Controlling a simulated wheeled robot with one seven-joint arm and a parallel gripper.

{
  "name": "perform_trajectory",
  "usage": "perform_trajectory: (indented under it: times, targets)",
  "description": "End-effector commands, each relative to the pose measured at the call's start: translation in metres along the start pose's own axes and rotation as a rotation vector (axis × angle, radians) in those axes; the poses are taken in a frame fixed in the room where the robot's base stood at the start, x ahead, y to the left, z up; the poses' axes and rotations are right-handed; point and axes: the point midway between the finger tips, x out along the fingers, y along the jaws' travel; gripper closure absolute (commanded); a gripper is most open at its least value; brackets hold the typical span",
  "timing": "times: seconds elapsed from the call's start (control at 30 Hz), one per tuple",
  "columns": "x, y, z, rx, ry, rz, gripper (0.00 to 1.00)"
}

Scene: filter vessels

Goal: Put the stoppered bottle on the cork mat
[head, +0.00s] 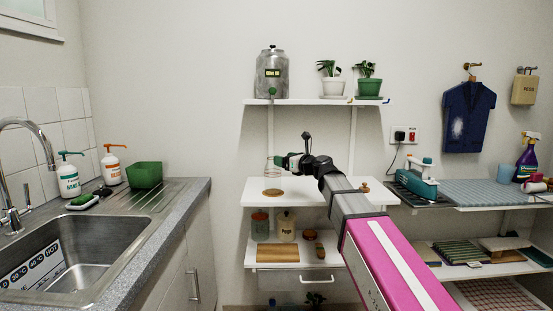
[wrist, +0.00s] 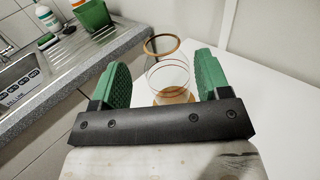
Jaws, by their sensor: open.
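My gripper (wrist: 160,80) is open, with green pads. In the wrist view, a clear glass vessel (wrist: 167,68) with a tan rim shows between the pads, gaps on both sides. In the head view, the faint glass vessel (head: 271,165) is at the fingertips of my gripper (head: 281,161). The round cork mat (head: 273,192) lies on the white middle shelf below it. Tan also shows through the vessel's lower part. I cannot tell whether the vessel touches the mat, nor see a stopper on it. A small brown knob (head: 364,187) shows right of my arm; what it tops is hidden.
The middle shelf (head: 256,198) has bare room around the mat. A steel dispenser (head: 271,74) and two potted plants stand on the shelf above. Jars (head: 286,227) and a wooden board (head: 264,253) are below. The sink counter (head: 200,192) is to the left.

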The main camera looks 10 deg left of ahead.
Motion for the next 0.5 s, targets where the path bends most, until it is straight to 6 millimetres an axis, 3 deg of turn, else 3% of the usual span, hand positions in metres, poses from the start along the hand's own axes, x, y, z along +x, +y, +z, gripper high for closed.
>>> perform_trajectory:
  times: [0.03,0.2,0.5]
  targets:
    - [-0.014,0.001,-0.001,0.0,0.0,-0.002,0.3]
    - [-0.038,0.001,-0.001,0.0,0.0,-0.001,0.3]
    - [-0.052,0.0,0.0,0.0,0.0,-0.001,0.3]
